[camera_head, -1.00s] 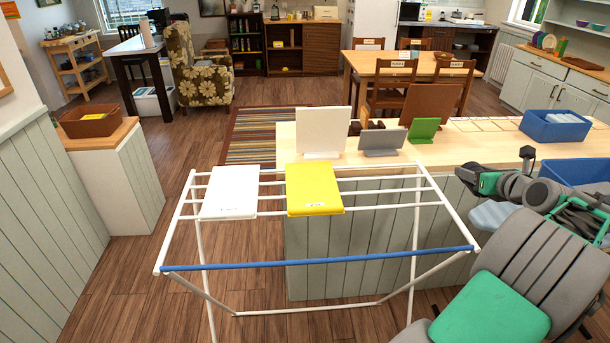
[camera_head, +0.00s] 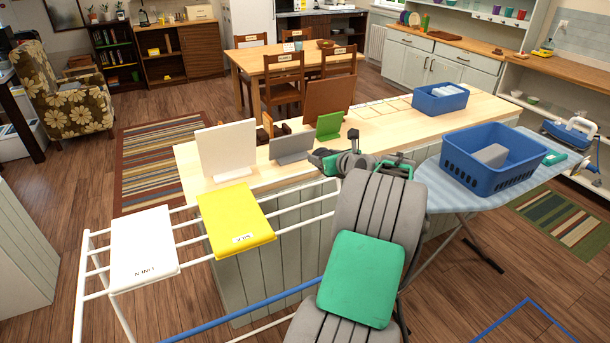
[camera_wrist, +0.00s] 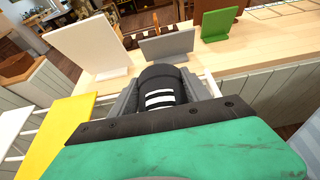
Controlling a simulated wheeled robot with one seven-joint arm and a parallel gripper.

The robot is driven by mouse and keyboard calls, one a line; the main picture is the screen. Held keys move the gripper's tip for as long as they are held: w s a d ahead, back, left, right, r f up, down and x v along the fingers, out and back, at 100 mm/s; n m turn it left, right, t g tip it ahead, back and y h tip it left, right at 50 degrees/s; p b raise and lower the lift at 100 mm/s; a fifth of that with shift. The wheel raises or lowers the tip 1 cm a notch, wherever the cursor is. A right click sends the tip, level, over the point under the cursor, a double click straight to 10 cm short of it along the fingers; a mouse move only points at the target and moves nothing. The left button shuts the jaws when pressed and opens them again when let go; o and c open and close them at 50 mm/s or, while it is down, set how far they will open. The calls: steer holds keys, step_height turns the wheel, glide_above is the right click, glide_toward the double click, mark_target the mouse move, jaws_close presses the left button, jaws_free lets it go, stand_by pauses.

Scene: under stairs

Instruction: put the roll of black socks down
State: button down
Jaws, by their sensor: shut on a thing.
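In the wrist view, my gripper (camera_wrist: 162,84) is shut on the roll of black socks (camera_wrist: 160,92). The roll is black with white stripes and sits between the two grey fingers. It is held near the light wooden counter (camera_wrist: 115,86); I cannot tell whether it touches the counter. In the head view, my arm reaches to the counter (camera_head: 385,125), and the roll cannot be made out there.
A white panel (camera_head: 226,150), grey panel (camera_head: 291,147) and green panel (camera_head: 329,125) stand on the counter. A blue bin (camera_head: 441,102) is farther right. A drying rack (camera_head: 190,230) holds white and yellow cloths. An ironing board (camera_head: 440,190) carries a blue basket (camera_head: 480,175).

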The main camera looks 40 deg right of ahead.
steer(key=w+a+f+p, duration=0.2)
steer(key=w+f, duration=0.1)
steer(key=f, duration=0.5)
steer(key=shift+w+f, duration=0.25)
steer(key=shift+w, duration=0.05)
steer(key=shift+f, duration=0.2)
steer(key=c, duration=0.5)
jaws_free()
